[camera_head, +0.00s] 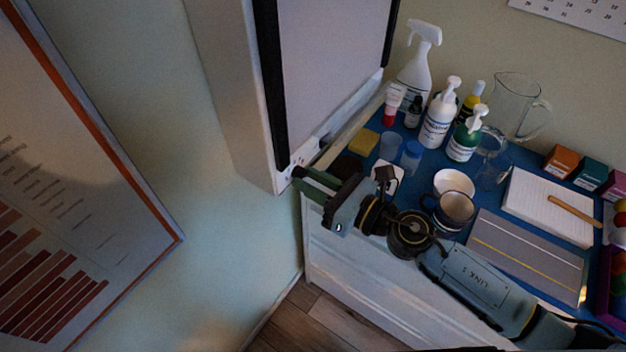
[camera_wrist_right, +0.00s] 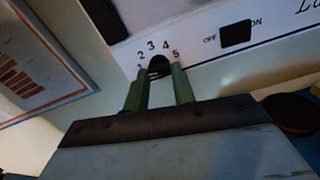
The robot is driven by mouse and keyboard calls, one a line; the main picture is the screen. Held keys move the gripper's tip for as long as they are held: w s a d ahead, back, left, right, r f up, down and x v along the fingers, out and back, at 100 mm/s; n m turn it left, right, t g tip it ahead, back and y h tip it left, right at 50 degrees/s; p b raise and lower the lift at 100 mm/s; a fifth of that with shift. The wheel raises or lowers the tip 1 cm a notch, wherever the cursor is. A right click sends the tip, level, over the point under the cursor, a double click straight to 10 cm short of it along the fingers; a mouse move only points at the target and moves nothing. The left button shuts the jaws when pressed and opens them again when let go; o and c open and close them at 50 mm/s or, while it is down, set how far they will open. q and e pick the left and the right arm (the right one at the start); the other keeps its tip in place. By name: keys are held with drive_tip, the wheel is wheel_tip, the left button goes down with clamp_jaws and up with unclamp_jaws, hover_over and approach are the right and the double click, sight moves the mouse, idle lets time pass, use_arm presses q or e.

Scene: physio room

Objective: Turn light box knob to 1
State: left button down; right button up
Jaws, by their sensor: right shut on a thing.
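The light box (camera_head: 335,80) hangs on the wall with a pale panel in a dark and white frame. Its lower edge carries a dark round knob (camera_wrist_right: 159,66), with numbers around it; 2, 3, 4 and 5 are readable, and the mark at lower left is partly hidden by a finger. My right gripper (camera_head: 298,172) reaches the lower left corner of the light box. In the right wrist view its green fingers (camera_wrist_right: 160,86) are shut on the knob, one on each side. The knob's pointer cannot be made out. My left gripper is not in view.
A dark OFF/ON switch (camera_wrist_right: 236,34) sits right of the knob. Below the light box, a cabinet with a blue top (camera_head: 405,185) holds spray and pump bottles (camera_head: 437,125), mugs (camera_head: 454,208), a glass jug (camera_head: 512,105) and a notebook (camera_head: 545,205). A framed chart (camera_head: 70,200) hangs at left.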

drive_tip(key=o, duration=1)
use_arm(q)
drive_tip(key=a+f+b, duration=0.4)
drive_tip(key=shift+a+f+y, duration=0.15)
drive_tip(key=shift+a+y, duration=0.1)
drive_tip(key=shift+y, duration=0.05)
use_arm(e)
drive_tip(key=v, duration=1.3)
drive_tip(key=shift+s+d, duration=0.15)
drive_tip(key=shift+d, duration=0.05)
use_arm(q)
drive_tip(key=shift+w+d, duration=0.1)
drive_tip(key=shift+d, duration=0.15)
use_arm(e)
drive_tip(key=shift+s+f, duration=0.1)
